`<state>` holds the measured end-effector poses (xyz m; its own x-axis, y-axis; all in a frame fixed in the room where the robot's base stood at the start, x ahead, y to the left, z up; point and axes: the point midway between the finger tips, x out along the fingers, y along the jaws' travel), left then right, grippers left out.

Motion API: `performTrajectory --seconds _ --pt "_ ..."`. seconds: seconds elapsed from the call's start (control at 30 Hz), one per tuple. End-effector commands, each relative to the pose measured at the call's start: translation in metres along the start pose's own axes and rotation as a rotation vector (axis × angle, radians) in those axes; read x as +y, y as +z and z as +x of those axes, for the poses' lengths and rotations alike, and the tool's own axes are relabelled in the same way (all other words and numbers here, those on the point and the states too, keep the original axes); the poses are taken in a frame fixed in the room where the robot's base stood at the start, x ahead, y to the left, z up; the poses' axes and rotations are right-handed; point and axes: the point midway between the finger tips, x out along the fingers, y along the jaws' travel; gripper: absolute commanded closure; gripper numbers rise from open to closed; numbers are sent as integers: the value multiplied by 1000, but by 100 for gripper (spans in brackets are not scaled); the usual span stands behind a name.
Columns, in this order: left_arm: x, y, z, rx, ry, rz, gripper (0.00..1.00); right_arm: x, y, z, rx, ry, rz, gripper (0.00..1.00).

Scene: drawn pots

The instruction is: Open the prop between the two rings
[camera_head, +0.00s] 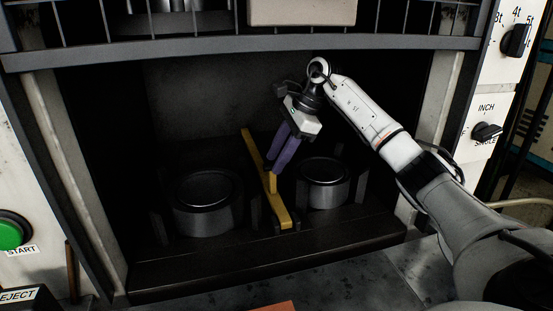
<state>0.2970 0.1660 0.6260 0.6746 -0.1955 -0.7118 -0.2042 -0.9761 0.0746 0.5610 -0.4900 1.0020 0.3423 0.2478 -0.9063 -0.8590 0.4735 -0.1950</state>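The prop is a yellow bar (278,208) lying on the dark floor of the press opening, with a short upright piece near its middle. It runs between two round metal rings, the left ring (203,190) and the right ring (325,183). My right gripper (275,168) points down with its purple fingers at the upright piece of the yellow bar. The fingers look close together, and the tips overlap the bar in view. I cannot tell whether they touch or grip it. My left gripper is not in view.
A grey crossbar (240,50) spans the top of the opening, with a pale block (300,11) above. Light side posts bound it. A green START button (12,232) is at left, and black knobs (487,132) are at right. A dark ledge (270,255) runs along the front.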

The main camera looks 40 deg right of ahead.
Motion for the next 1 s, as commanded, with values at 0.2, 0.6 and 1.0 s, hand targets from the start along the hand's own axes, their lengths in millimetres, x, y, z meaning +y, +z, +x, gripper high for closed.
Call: performTrajectory --seconds 0.2,0.6,1.0 --pt "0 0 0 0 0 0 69 0 0 7 0 0 1 66" --pt "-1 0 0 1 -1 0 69 0 0 7 0 0 0 100" --pt "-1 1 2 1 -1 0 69 0 15 9 -3 -30 -37 100"
